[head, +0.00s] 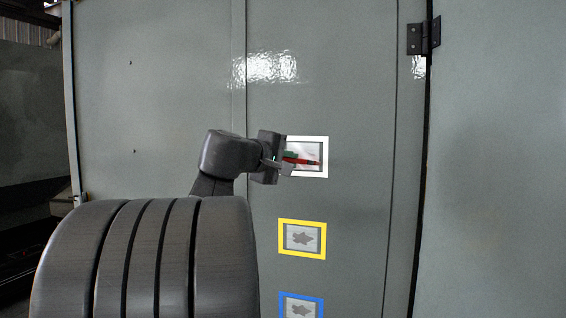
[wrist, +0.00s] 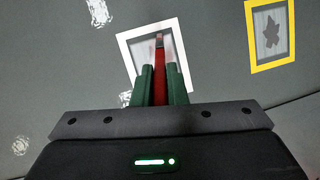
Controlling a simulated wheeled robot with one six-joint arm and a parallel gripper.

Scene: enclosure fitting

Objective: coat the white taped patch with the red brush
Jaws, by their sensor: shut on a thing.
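The white taped patch (head: 325,157) is a white frame on the grey cabinet door, above a yellow one. My gripper (head: 286,163) is in front of the patch's left side. Its green fingers (wrist: 162,84) are shut on the red brush (wrist: 160,72). The brush (head: 302,161) points right across the patch in the head view, its dark tip (wrist: 159,40) over the inside of the frame. I cannot tell whether the tip touches the surface. Gripper and brush hide part of the patch.
A blue taped patch (head: 283,303) is lower still. A black hinge (head: 424,38) sticks out at upper right. The door around the patches is flat.

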